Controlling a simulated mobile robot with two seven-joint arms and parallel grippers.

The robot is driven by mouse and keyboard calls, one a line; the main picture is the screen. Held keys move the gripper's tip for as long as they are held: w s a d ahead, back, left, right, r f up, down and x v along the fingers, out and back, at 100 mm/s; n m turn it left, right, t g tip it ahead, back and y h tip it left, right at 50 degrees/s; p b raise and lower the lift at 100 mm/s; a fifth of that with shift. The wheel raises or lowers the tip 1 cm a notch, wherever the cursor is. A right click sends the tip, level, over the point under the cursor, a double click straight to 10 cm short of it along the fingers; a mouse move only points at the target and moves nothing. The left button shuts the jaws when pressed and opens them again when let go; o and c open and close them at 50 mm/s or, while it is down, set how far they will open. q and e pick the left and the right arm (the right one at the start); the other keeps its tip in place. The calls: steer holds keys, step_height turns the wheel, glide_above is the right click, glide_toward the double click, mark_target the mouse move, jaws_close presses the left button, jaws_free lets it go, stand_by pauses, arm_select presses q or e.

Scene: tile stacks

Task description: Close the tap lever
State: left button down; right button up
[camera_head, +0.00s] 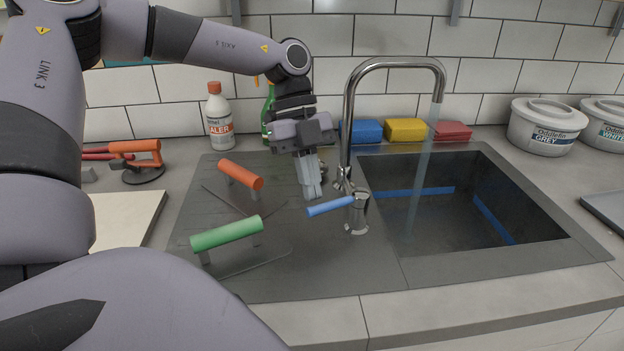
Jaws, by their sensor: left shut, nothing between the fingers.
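The chrome tap (349,120) stands at the left edge of the sink (440,230), its spout arching right. Water (419,160) runs from the spout into the basin. The tap lever (330,206) has a blue grip and points left from a chrome post (357,216) in front of the tap. My left gripper (313,192) points down just behind and left of the blue lever, its fingers shut and empty. Whether it touches the lever cannot be told. My right gripper is not in view.
Orange-handled (240,174) and green-handled (226,233) trowels lie on the drainboard left of the lever. Blue (366,131), yellow (405,130) and red (452,131) sponges sit behind the sink. A white bottle (219,120) stands behind; grout tubs (545,126) stand right.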

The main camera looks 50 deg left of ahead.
arm_select(q)
steer(key=shift+s+d, duration=0.1)
steer(key=shift+d, duration=0.2)
steer(key=shift+s+d+n, duration=0.15)
steer(key=shift+n, duration=0.15)
stand_by(0.3)
